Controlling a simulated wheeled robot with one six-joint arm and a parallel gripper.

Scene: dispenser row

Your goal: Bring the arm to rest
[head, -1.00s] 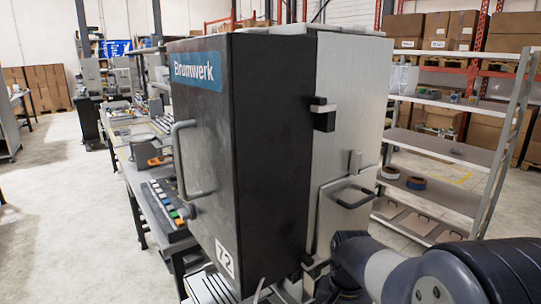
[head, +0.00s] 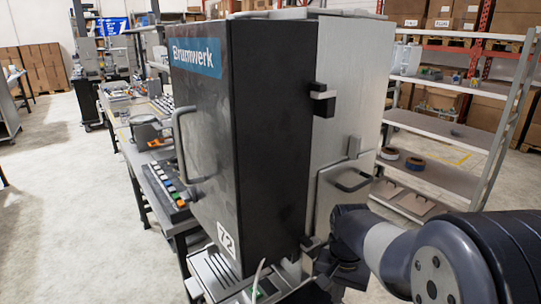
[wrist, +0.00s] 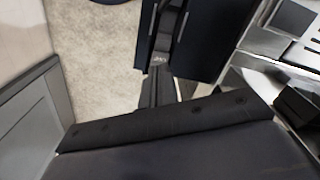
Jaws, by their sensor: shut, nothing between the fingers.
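My arm (head: 440,262) reaches in from the lower right of the head view, along the right side of a tall black and grey Brumwerk machine (head: 270,130). Its wrist end is low beside the machine's front corner, close to the grey side panel; I cannot tell whether they touch. In the wrist view my gripper (wrist: 158,88) shows as a narrow dark shape beyond a broad dark bar, shut and holding nothing. In the head view the fingertips cannot be made out.
The machine has a front door handle (head: 184,150) and a side drawer handle (head: 353,182). A bench with a button panel (head: 167,188) stands at the left. A metal shelf (head: 440,135) stands at the right. Open floor (head: 60,230) lies at far left.

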